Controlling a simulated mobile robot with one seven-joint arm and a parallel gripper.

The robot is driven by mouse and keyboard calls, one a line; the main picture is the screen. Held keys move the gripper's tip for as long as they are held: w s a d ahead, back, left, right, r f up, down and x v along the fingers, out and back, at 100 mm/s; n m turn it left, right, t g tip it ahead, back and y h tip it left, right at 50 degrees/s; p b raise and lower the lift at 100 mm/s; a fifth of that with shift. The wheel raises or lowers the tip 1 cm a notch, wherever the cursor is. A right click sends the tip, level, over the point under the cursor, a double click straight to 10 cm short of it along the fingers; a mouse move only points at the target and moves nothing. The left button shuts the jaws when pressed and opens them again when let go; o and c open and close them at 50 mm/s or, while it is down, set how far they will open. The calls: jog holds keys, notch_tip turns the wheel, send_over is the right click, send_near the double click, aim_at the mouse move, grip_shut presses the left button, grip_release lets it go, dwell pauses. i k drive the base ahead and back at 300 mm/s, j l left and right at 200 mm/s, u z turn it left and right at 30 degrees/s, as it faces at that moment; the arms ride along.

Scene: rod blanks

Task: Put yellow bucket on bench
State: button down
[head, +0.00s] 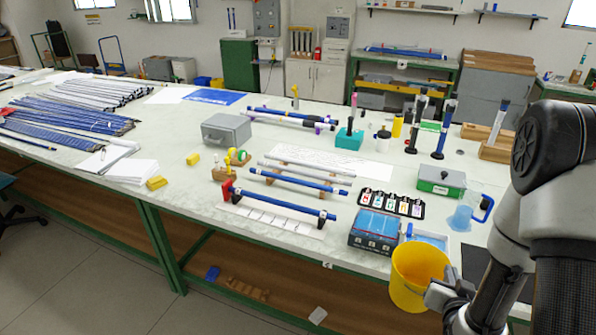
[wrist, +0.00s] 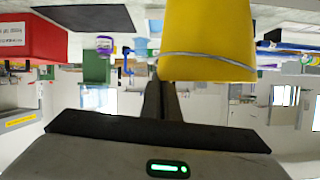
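The yellow bucket (head: 415,280) hangs upright by the front edge of the long bench (head: 190,185), at the bench's right part in the head view. Its open top faces up and it overlaps the bench edge in the picture. My gripper (head: 440,294) is at the bucket's right side. In the wrist view, which is upside down, the bucket (wrist: 207,40) fills the top middle and a wire handle crosses it. My gripper's fingers (wrist: 166,88) are close together at the bucket; the exact grip point is hidden.
Near the bucket are a blue-topped box (head: 374,232), a blue tray (head: 427,239), a blue jug (head: 466,215) and a dark mat (head: 492,272). A green case (head: 441,182) lies behind. Clearer bench shows at the left middle. A red box (wrist: 30,38) shows in the wrist view.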

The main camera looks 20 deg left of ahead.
aim_at(195, 192)
jog(key=j+z, duration=0.15)
jog(key=j, duration=1.1)
jog(key=j+z, duration=0.1)
jog(key=j, duration=1.2)
jog(key=j+z, duration=0.15)
jog(key=j, duration=1.1)
jog(key=i+j, duration=0.15)
jog(key=j, duration=0.2)
jog(key=i, duration=0.25)
